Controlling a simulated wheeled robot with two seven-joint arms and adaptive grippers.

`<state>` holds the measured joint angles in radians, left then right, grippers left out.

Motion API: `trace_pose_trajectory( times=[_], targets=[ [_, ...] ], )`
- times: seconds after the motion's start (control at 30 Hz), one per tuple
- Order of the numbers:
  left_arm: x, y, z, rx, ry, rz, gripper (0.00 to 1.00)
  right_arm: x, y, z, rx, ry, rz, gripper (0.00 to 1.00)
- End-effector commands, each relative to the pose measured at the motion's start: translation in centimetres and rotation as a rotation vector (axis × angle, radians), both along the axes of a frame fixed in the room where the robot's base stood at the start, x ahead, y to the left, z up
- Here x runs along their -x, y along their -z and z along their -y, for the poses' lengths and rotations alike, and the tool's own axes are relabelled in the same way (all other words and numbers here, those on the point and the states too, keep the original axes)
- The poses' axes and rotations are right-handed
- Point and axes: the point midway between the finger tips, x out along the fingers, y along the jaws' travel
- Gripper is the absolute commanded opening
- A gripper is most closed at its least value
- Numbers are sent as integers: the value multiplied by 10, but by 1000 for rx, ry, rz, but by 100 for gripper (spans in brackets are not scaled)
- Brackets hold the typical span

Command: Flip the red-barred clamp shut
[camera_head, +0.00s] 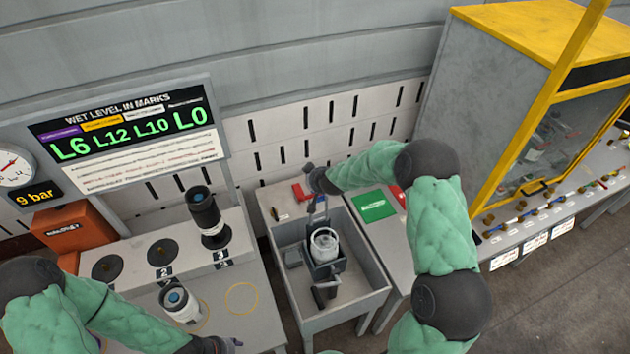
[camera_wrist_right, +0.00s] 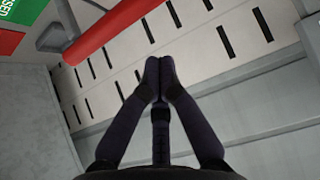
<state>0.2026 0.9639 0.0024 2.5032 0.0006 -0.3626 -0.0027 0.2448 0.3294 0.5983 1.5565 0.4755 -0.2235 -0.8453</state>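A red bar (camera_head: 299,192) shows at the back of the grey sink; it is the likely clamp bar. In the right wrist view a long red bar (camera_wrist_right: 118,27) crosses the top, beside a grey bracket. My right gripper (camera_head: 309,168) is at the back rim, close to the red bar. In its wrist view its fingertips (camera_wrist_right: 159,68) meet with nothing between them, apart from the bar in the picture. Whether they touch the bar is unclear. A dark fixture with a clear cylinder (camera_head: 324,245) stands in the sink. My left gripper (camera_head: 232,344) is at the lower left; its fingers are too small to read.
A green card (camera_head: 373,206) lies right of the sink (camera_head: 284,277), with another red piece (camera_head: 398,195) beside it. A black cylinder (camera_head: 206,212) stands on the left bench, and a white-and-black one (camera_head: 180,302) near my left arm. A yellow-framed cabinet (camera_head: 505,90) stands right.

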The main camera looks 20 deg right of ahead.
Motion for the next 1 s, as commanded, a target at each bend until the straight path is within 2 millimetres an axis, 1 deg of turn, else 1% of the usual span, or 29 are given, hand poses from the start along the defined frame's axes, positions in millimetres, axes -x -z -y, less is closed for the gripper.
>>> trace_pose_trajectory(
  times=[0.03, 0.3, 0.7, 0.83, 1.0],
  targets=[
    [0, 1, 0, 0, 0, 0, 40, -5, 6, 0, 0, 0, -1, 0],
    [0, 2, 0, 0, 0, 0, 40, -22, 24, 1, 0, 0, -1, 0],
    [0, 9, 0, 0, 0, 0, 40, 11, 26, -1, 0, 0, 0, 0],
    [0, 9, 0, 0, 0, 0, 40, 16, 26, -1, 1, -1, 1, 0],
    [0, 9, 0, 0, 0, 0, 40, 18, 26, -1, -1, -1, 1, 0]
  ],
)
